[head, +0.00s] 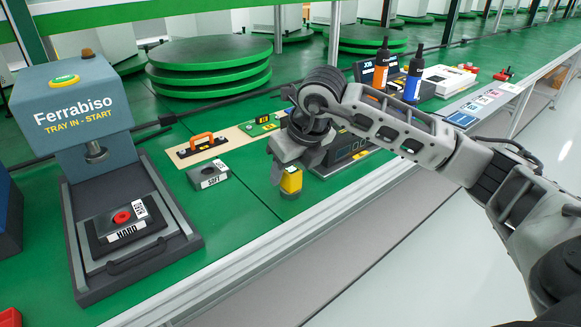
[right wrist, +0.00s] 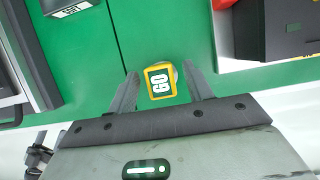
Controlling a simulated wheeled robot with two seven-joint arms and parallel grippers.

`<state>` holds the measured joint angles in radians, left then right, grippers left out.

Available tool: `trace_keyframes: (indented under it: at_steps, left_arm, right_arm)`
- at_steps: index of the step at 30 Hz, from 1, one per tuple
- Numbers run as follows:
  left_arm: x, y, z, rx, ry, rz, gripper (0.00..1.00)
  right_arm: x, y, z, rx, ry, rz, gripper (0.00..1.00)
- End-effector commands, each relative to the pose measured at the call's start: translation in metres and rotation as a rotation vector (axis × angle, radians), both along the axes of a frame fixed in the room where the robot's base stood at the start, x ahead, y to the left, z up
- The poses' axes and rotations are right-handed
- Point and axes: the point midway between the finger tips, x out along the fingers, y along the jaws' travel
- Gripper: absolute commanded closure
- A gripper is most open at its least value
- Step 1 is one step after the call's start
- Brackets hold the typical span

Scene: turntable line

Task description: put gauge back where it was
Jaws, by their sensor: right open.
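The gauge (head: 291,183) is a small yellow block on a grey base. It stands on the green table near the front edge, below my right gripper (head: 287,168) in the head view. In the right wrist view the gauge (right wrist: 160,81) shows a white "GO" label on its top. It lies between the two fingers of my right gripper (right wrist: 160,85), which is open, with a visible gap on each side. A light wooden board (head: 236,136) lies behind, bearing an orange-handled tool (head: 202,145) and small yellow-and-black pieces. My left gripper is not in view.
A grey block marked "SOFT" (head: 207,174) lies left of the gauge. The Ferrabiso press (head: 85,110) stands at the left, with a block marked "HARD" (head: 122,228) in its tray. A dark device (head: 350,152) is close on the right. Green discs (head: 208,67) are stacked behind.

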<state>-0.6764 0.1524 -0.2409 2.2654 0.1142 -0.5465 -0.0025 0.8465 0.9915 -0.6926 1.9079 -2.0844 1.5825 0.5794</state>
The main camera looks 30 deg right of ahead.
Motion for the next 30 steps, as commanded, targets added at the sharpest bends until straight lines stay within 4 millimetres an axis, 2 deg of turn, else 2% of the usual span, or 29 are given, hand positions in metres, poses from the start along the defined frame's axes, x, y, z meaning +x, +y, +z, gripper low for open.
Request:
trace_keyframes:
  at_steps: [12,16,21,30]
  left_arm:
    - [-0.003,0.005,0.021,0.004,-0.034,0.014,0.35]
    - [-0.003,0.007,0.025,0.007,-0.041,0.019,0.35]
    - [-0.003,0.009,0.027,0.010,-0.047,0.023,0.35]
    - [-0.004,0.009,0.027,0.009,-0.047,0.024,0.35]
  right_arm:
    - [-0.031,-0.003,0.079,0.000,-0.007,0.000,0.49]
    - [-0.039,-0.003,0.098,-0.001,-0.005,0.000,0.49]
    - [-0.045,-0.004,0.109,0.000,-0.002,0.000,0.49]
    - [-0.045,-0.004,0.110,0.000,-0.002,0.000,0.49]
